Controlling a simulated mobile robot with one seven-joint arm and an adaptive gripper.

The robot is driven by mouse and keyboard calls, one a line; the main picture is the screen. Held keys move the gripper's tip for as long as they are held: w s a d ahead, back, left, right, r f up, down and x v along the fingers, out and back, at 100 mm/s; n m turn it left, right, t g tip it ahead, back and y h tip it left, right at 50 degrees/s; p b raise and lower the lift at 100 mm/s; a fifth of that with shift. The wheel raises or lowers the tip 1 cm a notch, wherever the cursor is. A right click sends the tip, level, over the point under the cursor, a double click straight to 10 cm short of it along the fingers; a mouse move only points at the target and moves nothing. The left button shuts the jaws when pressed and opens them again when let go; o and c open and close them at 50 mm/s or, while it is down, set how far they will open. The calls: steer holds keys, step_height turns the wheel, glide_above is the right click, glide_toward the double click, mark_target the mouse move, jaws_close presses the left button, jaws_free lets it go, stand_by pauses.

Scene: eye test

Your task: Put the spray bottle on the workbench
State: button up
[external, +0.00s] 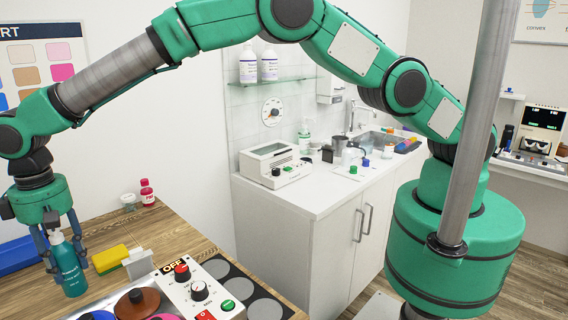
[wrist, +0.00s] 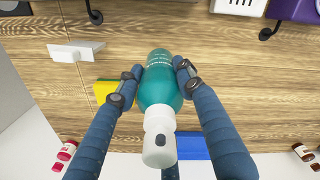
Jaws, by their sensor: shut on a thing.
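The teal spray bottle (external: 72,268) with a white top is between the fingers of my gripper (external: 60,252) at the lower left of the external view. In the wrist view the bottle (wrist: 160,88) is pinched between my two blue fingers (wrist: 157,85), with its white top (wrist: 160,135) towards the camera. It looks nearly upright. The wooden workbench (external: 170,235) lies under and behind it, and its planks fill much of the wrist view (wrist: 260,85). I cannot tell whether the bottle's base touches the bench.
A yellow-green sponge (external: 109,259) and a white holder (external: 138,264) stand just right of the bottle. A blue object (external: 18,256) lies to its left. A control box (external: 200,292) and round coloured lids (external: 137,303) are at the front. Bare wood shows behind the sponge.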

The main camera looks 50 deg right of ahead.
mark_target(71, 274)
steer(key=shift+f, duration=1.8)
steer(key=shift+f, duration=0.15)
steer(key=o, duration=1.3)
step_height(71, 274, up, 12)
steer(key=shift+r+p, duration=0.15)
steer(key=shift+p, duration=0.35)
